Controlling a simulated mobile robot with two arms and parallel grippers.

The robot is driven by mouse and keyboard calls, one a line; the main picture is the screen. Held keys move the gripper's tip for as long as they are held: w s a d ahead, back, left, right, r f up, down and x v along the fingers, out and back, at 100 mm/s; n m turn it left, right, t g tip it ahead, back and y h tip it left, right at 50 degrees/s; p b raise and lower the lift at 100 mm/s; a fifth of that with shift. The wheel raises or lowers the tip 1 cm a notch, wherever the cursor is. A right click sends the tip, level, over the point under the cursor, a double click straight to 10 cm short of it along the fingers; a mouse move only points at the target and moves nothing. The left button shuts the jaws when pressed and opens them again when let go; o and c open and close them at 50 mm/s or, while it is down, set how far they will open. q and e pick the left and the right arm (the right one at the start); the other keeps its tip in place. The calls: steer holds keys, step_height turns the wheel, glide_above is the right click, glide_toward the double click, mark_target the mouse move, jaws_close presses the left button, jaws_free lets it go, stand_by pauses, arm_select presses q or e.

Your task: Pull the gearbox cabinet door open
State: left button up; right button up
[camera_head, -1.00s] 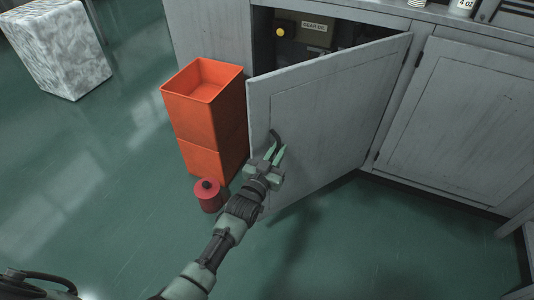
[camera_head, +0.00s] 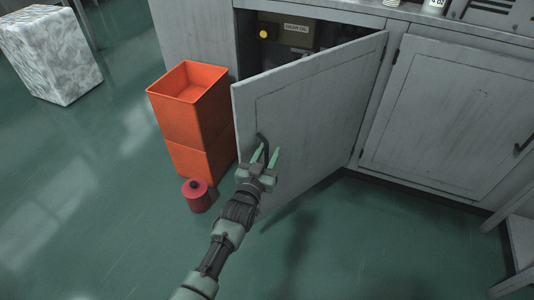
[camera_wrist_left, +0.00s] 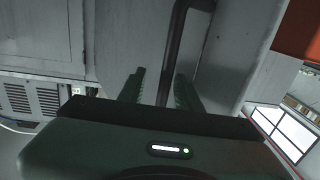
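The grey gearbox cabinet door (camera_head: 310,110) stands partly open, swung out from its hinged right side. Its dark bar handle (camera_head: 264,148) is near the door's free left edge. My left gripper (camera_head: 265,157) is at the handle. In the left wrist view the handle (camera_wrist_left: 172,50) passes between the two green fingers (camera_wrist_left: 160,88), with gaps visible beside it, so the gripper looks open around it. A dark box with a label and a yellow knob (camera_head: 283,32) shows inside the cabinet. My right gripper is not in view.
Stacked orange bins (camera_head: 192,120) stand just left of the door's free edge, with a red canister (camera_head: 197,195) in front. A shut cabinet door (camera_head: 440,120) is on the right. A marbled block (camera_head: 50,50) is at far left. Green floor before the door is clear.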

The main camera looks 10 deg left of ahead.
arm_select(q)
steer(key=shift+a+f, duration=0.1)
